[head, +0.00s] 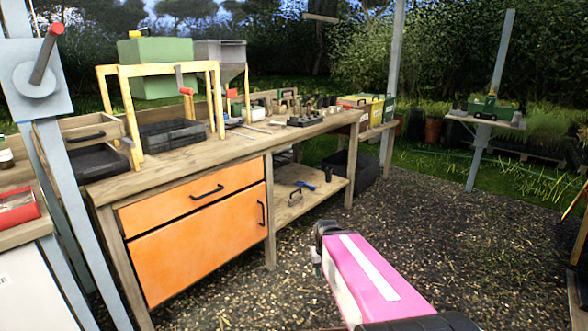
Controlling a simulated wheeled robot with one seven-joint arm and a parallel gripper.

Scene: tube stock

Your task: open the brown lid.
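I cannot make out a plainly brown lid in the head view. A light-brown wooden box (100,126) with a dark handle stands at the left end of the workbench; I cannot tell whether it has a lid. Part of my own arm, pink with a white stripe, shows at the lower middle, over the gravel and apart from the bench. My gripper's fingers do not show.
A wooden workbench (180,160) with an orange drawer (190,194) and orange door (200,243) runs across the left and middle. A grey post (75,215) stands in front at left. A small table (487,120) stands at right. Gravel (470,235) is open at right.

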